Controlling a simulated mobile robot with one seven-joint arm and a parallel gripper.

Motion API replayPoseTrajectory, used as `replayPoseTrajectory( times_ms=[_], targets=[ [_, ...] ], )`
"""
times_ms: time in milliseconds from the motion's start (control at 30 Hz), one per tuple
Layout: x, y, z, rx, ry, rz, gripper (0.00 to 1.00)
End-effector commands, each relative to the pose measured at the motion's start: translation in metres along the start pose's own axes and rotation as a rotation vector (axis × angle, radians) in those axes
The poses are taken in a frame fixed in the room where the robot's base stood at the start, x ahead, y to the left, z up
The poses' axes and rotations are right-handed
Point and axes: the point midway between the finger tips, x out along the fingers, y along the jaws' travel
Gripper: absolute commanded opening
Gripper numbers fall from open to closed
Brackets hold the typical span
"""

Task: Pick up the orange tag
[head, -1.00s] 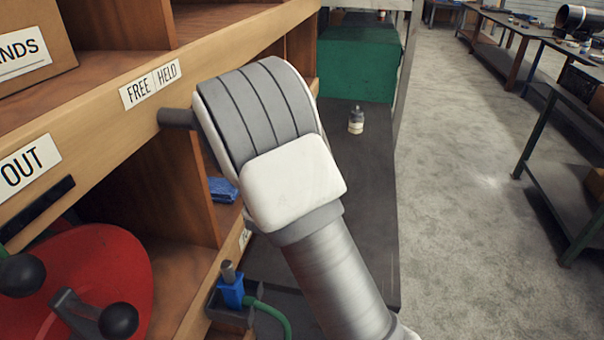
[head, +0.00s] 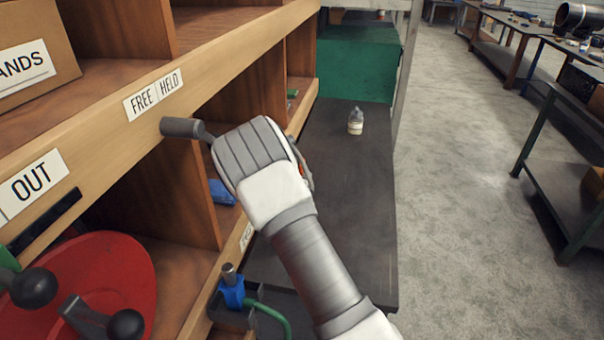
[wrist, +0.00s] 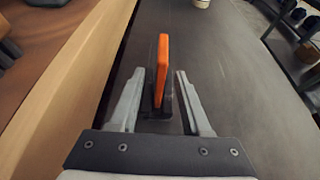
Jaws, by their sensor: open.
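The orange tag (wrist: 162,62) stands on edge in the wrist view, seen nearly edge-on, with a dark part or shadow along its lower right side. My gripper (wrist: 158,85) is open, one pale finger on each side of the tag. The near end of the tag lies between the fingers, with a gap visible on both sides. Whether it sits level with the fingers or below them is hard to tell. In the head view my wrist covers most of the gripper, and the tag is not clearly visible there.
A wooden shelf front (head: 225,80) with a FREE/HELD label and a projecting grey peg (head: 180,127) runs close on the left. The dark bench top (head: 350,200) is mostly clear, with a small white-and-grey bottle (head: 355,121) farther back. A green box (head: 357,62) stands behind it.

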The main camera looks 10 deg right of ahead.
Motion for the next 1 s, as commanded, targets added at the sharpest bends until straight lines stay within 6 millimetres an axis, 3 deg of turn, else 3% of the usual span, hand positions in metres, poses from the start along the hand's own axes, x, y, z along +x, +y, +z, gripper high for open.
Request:
replayPoseTrajectory(
  times_ms=[200,500,767,1000],
  targets=[
    [0.022,0.0,0.0,0.0,0.0,-0.001,0.47],
    [0.025,0.0,0.0,0.001,0.0,0.0,0.47],
    [0.025,0.0,0.0,0.001,0.0,0.0,0.01],
    [0.024,0.0,0.0,0.001,0.0,0.0,0.0]
  ],
)
